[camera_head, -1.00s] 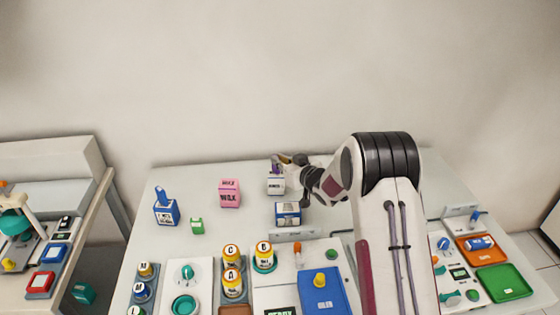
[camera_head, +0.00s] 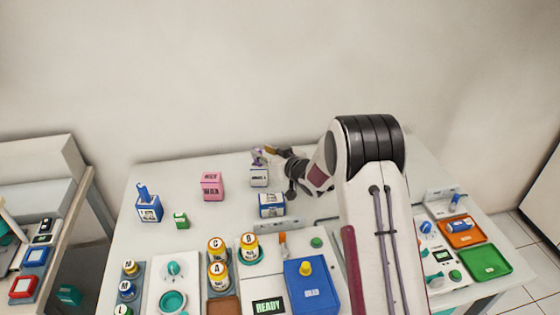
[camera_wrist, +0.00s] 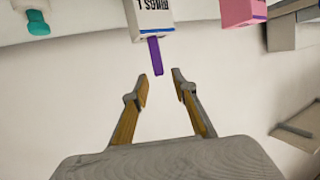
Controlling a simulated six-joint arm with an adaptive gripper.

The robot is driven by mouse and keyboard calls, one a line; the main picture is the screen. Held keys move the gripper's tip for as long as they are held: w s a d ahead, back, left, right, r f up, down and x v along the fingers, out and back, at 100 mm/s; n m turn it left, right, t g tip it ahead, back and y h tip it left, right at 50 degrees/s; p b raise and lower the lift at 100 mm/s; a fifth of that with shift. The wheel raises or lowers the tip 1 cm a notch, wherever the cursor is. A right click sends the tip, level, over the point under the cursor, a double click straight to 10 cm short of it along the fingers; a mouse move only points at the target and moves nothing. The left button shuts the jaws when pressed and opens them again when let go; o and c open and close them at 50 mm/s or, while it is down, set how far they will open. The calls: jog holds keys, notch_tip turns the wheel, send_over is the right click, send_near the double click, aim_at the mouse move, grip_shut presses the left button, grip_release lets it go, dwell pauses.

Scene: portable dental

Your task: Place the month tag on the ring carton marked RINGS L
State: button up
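The white ring carton (camera_head: 259,178) marked RINGS L stands upright at the back of the table in the head view. In the wrist view the carton (camera_wrist: 153,18) is upside down at the top edge, partly cut off. The purple month tag (camera_wrist: 155,55) sticks out from the carton's top end, towards my fingers. In the head view the tag (camera_head: 257,159) shows small above the carton. My gripper (camera_wrist: 160,84) is open, its two fingers apart and nothing between them. In the head view my gripper (camera_head: 268,151) is just above and behind the carton.
A pink carton (camera_head: 212,186) stands left of the ring carton. A blue-and-white box (camera_head: 272,205) stands close in front, near my wrist. A blue holder (camera_head: 149,210) and a small green box (camera_head: 181,220) are further left. The wall is close behind.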

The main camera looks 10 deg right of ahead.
jog(key=v, duration=1)
jog(key=shift+s, duration=0.2)
jog(key=shift+r, duration=0.15)
dwell(0.4)
jog(key=shift+r, duration=0.1)
jog(key=s+d+r+m+g+h, duration=0.1)
jog(key=s+d+r+m+h, duration=0.2)
jog(key=s+r, duration=0.5)
jog(key=s+d+r+g+h, duration=0.2)
jog(key=s+d+r+h, duration=0.15)
jog(key=s+r, duration=0.4)
jog(key=s+a+f+g, duration=0.1)
jog(key=s+a+g, duration=0.1)
jog(key=s, duration=1.3)
jog(key=s+a+f+m+g, duration=0.1)
jog(key=s+a+f+g, duration=0.1)
jog(key=s, duration=1.3)
jog(key=shift+s+a+f+m+g+y, duration=0.2)
jog(key=shift+s+a+m+g+y, duration=0.15)
jog(key=shift+a+g, duration=0.1)
